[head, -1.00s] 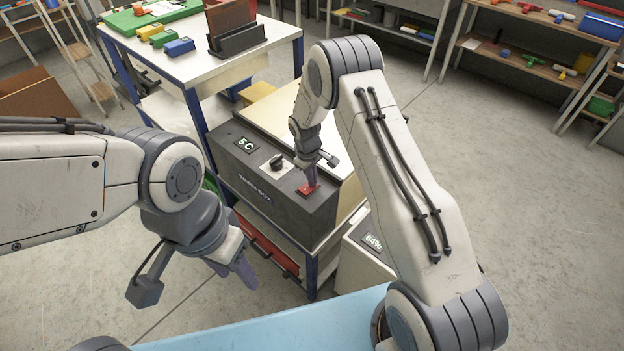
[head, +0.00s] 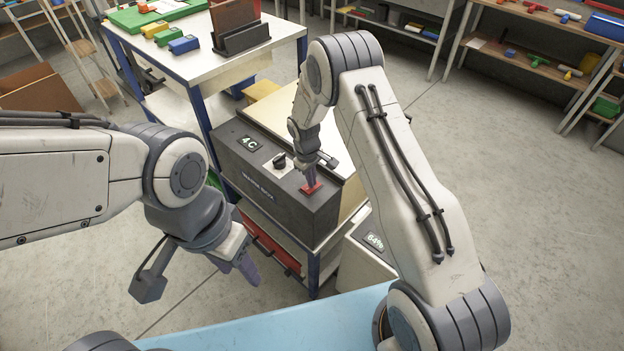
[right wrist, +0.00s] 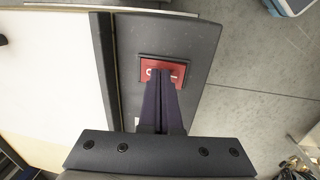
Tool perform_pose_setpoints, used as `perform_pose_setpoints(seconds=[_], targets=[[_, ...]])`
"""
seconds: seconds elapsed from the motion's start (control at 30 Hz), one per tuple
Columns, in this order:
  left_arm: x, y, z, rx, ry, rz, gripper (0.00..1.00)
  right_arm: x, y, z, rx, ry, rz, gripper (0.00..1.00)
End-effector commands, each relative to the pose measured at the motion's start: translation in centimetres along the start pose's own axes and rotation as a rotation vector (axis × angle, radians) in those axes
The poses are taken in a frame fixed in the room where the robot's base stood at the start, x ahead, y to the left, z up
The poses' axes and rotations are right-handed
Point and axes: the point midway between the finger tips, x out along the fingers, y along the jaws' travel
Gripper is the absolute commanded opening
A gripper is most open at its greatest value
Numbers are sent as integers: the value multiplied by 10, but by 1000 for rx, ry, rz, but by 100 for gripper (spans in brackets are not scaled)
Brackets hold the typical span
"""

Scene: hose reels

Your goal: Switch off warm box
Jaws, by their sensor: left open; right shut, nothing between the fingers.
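The warm box (head: 262,205) is a dark grey box with a pale lid, standing on a blue-framed table. Its front panel has a display (head: 249,143) reading "4C", a dark knob (head: 279,161) on a white plate, and a red switch (head: 311,187). My right gripper (head: 312,183) is shut and empty, its fingertips at the red switch. In the right wrist view the closed fingers (right wrist: 162,82) cover the lower part of the red switch (right wrist: 178,70); I cannot tell whether they press it. My left gripper (head: 246,270) is open and empty, in front of the table.
A white-topped table (head: 200,60) behind holds coloured blocks, a green board and a dark rack. A white unit (head: 365,262) with a "64%" display stands right of the warm box. Shelves (head: 540,65) line the back right. Grey floor is clear at right.

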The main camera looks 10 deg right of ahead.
Motion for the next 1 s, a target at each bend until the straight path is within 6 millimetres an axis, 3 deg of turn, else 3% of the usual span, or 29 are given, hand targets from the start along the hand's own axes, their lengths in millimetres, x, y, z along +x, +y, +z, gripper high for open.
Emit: perform_pose_setpoints(seconds=[0.27, 0.33, 0.5, 0.7, 1.0], targets=[[-37, 3, -2, 0, 0, 0, 50, -50, 11, 0, 2, 1, 1, 0], [-18, 1, -1, 0, 1, 0, 50, -57, 15, -1, 2, 6, 3, 0], [-9, 1, 0, 0, -1, 0, 50, -94, 24, -1, 2, 5, 2, 0], [-5, 0, 0, 0, 0, 0, 50, -124, 31, 0, 1, 3, 1, 0], [-4, 0, 0, 0, 0, 0, 50, -134, 33, 0, 0, -1, -1, 0]])
